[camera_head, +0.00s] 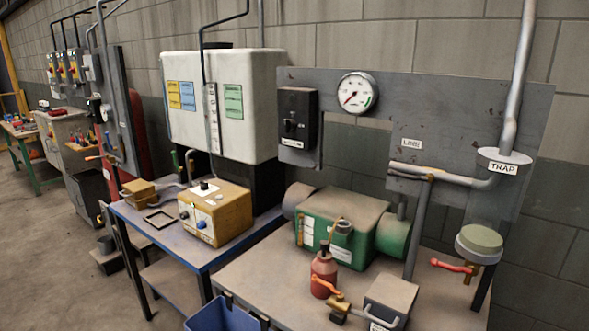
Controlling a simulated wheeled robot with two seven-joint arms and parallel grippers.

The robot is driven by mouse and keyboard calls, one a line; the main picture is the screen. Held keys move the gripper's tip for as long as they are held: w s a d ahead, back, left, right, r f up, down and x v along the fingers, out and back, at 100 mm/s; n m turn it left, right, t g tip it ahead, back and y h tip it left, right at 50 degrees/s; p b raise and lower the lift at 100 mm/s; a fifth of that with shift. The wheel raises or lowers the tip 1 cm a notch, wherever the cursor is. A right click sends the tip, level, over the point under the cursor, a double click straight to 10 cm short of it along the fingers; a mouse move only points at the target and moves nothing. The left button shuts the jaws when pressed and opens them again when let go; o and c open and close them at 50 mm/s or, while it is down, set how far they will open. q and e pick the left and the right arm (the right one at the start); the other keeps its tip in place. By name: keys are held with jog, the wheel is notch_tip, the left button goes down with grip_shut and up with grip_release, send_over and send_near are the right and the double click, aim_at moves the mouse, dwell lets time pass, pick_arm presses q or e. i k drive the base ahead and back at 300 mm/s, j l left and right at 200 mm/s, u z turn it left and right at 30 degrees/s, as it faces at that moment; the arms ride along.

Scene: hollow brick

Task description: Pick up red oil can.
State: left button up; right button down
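A red oil can (323,272) stands upright on the brown-topped table at the lower right, in front of the green machine (345,228). It has a dark upper part and what looks like a thin brass-coloured spout rising at its top. A brass valve with an orange-red lever (331,289) lies close in front of it and overlaps its lower part in the picture. I cannot tell whether the two touch. Neither of my grippers shows in the head view.
A grey box (390,299) stands right of the can. A pipe (419,230) rises behind it, and a red-handled valve (455,266) is at the right. A blue bin (222,316) is at the front left. A blue table (165,243) bears a yellow box (214,212). The tabletop left of the can is clear.

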aim_at(326, 269)
jog(key=z, duration=0.35)
jog(key=i+j+z, duration=0.1)
jog(key=j+z, duration=0.35)
jog(key=j, duration=0.35)
jog(key=j+z, duration=0.4)
jog(key=j, duration=0.4)
jog(key=i+j, duration=0.1)
jog(key=j, duration=0.7)
jog(key=i+j, duration=0.15)
jog(key=j, duration=0.25)
jog(key=l+z, duration=0.05)
